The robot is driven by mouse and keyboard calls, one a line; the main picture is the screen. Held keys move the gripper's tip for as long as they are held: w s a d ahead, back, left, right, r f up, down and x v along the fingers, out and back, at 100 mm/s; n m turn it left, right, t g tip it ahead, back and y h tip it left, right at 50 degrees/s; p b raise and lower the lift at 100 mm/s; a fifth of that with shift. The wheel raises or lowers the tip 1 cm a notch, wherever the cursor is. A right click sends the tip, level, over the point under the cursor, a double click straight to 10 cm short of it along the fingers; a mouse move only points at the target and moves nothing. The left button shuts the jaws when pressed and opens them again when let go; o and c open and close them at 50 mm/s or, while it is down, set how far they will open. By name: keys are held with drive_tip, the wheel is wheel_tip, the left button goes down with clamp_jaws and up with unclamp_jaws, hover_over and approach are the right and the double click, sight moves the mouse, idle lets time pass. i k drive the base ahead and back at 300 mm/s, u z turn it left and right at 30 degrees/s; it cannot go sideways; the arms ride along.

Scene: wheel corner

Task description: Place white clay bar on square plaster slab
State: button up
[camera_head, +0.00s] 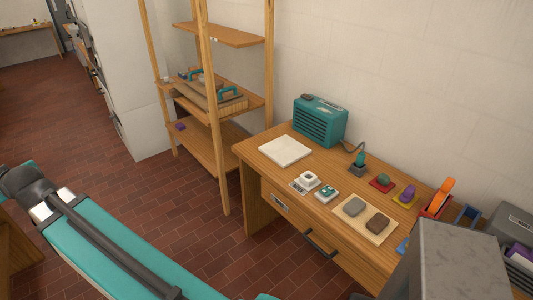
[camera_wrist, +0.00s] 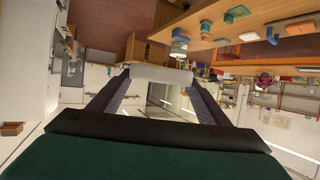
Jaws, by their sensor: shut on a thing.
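The square plaster slab (camera_head: 285,151) is a flat, off-white block lying on the left part of the wooden worktable in the head view. Its top is bare. My gripper (camera_wrist: 158,78) shows in the wrist view, shut on a whitish bar, the white clay bar (camera_wrist: 160,73), which spans between its two fingertips. The gripper and the bar do not show in the head view; only part of my teal arm crosses its lower left. The wrist view looks turned over, with a worktable edge at its upper right, apart from the bar.
On the worktable (camera_head: 258,153), a teal slatted box (camera_head: 320,121) stands behind the slab. Small dishes (camera_head: 309,181) and a wooden board (camera_head: 364,219) with a grey and a brown block lie to its right. A wooden shelf rack (camera_head: 217,110) stands left of the table.

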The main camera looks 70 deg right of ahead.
sight(289, 147)
drive_tip(key=z, duration=1.55)
drive_tip(key=i, duration=1.05)
drive_tip(key=u, duration=0.15)
